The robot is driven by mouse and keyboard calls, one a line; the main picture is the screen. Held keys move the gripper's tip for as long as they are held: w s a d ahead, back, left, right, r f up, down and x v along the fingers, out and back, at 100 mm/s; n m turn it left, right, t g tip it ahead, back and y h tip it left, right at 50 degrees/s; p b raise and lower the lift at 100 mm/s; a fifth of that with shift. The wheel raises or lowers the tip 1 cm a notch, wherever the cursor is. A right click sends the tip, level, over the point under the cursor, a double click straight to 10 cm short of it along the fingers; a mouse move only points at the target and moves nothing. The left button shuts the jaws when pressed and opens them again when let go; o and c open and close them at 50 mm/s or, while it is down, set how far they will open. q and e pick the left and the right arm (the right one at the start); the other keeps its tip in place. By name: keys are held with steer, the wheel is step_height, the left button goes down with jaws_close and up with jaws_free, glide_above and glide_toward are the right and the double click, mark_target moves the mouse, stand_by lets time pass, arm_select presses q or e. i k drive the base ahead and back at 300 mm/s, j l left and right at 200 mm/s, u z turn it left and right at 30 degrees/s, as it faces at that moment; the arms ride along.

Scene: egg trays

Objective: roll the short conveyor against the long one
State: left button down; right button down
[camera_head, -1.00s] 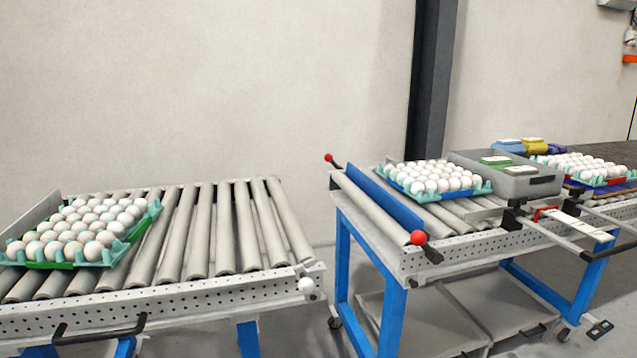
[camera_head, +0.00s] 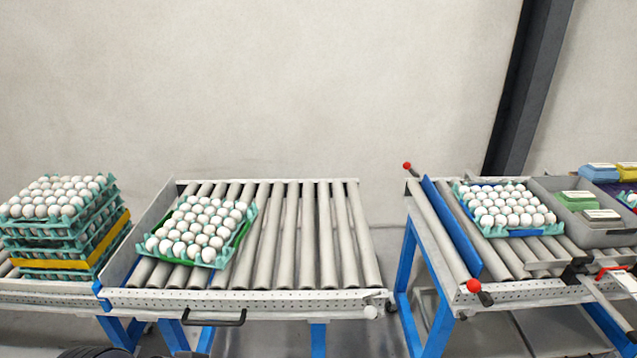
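A roller conveyor with a black handle (camera_head: 214,318) on its front rail (camera_head: 290,300) stands in the middle on blue legs. To its right, across a floor gap, stands a second roller conveyor (camera_head: 520,292) with a blue plate (camera_head: 451,228) across its near end and two red-knobbed levers (camera_head: 474,286). At its left end, the middle conveyor appears close to another conveyor (camera_head: 48,291); whether they touch I cannot tell. I cannot tell from size alone which is the short one. Neither gripper shows.
A teal-green egg tray (camera_head: 240,236) sits on the middle conveyor's left part. Another egg tray (camera_head: 545,231) and a grey bin (camera_head: 590,234) sit on the right conveyor. Stacked egg trays (camera_head: 104,236) stand at left. The middle conveyor's right rollers are clear.

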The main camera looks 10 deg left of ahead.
mark_target(165, 307)
steer(key=u, duration=1.4)
steer(key=i+j+u, duration=0.15)
steer(key=i+j, duration=0.45)
steer(key=i+j+u, duration=0.15)
steer(key=i+j, duration=0.45)
steer(key=i+j+u, duration=0.15)
steer(key=i+j, duration=0.3)
steer(key=i, duration=0.2)
